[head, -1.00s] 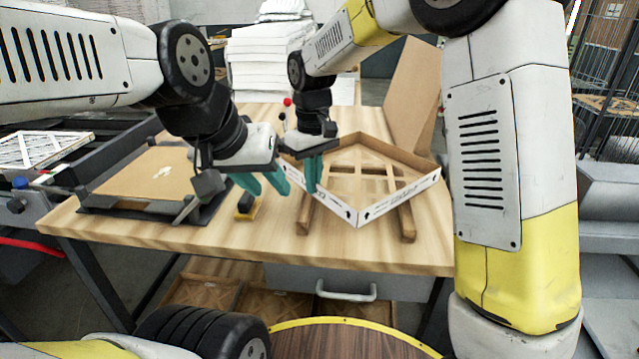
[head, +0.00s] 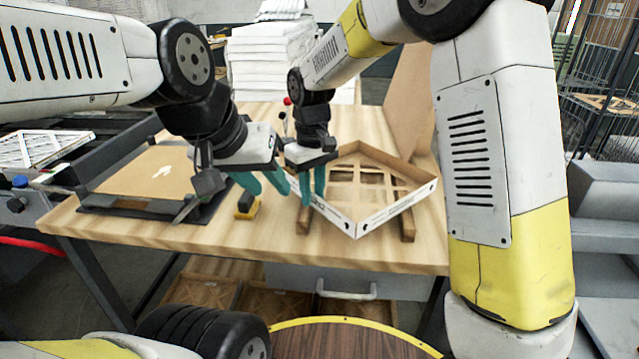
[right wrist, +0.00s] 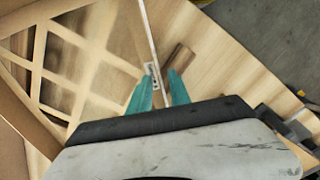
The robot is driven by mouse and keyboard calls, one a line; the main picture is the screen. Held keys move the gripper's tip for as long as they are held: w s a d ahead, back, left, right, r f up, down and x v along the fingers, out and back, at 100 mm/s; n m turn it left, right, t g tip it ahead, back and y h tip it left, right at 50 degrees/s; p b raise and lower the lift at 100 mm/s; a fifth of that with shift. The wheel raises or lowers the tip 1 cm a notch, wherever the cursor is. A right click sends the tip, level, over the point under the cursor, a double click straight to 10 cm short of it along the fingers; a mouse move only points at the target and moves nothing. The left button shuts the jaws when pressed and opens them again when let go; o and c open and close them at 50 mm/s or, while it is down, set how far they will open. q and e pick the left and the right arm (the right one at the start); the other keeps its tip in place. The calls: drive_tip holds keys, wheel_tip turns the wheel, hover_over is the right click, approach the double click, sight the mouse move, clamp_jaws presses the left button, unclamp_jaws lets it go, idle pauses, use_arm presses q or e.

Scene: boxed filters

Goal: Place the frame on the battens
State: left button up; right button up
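The frame (head: 385,212), with white printed outer sides, brown inner walls and a lattice, lies over two wooden battens on the table. The ends of the left batten (head: 303,224) and right batten (head: 408,228) stick out in front; the frame hides the rest. The frame appears to rest on them. My right gripper (head: 313,188) is at its left side. In the right wrist view, its teal fingers (right wrist: 161,74) are apart, with the thin frame wall (right wrist: 149,35) between them and a gap visible. My left gripper (head: 262,184) is open and empty, left of the frame.
A yellow and black tool (head: 247,208) lies left of the frame. A brown board on a dark fixture (head: 150,178) is at the left. A cardboard sheet (head: 407,105) leans behind the frame. White stacked filters (head: 268,70) stand at the back. The front table strip is clear.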

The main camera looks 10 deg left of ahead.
wheel_tip(320, 180, up, 12)
drive_tip(key=shift+r, duration=0.15)
drive_tip(key=s+d+r+m+t+y, duration=0.1)
drive_tip(key=s+d+r+m+t, duration=0.15)
drive_tip(key=s+d, duration=0.55)
drive_tip(key=s+d+r+m+t+y, duration=0.1)
drive_tip(key=s+d+m+t, duration=0.15)
drive_tip(key=d, duration=0.85)
drive_tip(key=s+d+f+m+t, duration=0.1)
drive_tip(key=s+d+f+m, duration=0.2)
drive_tip(key=s, duration=0.4)
drive_tip(key=shift+d, duration=0.75)
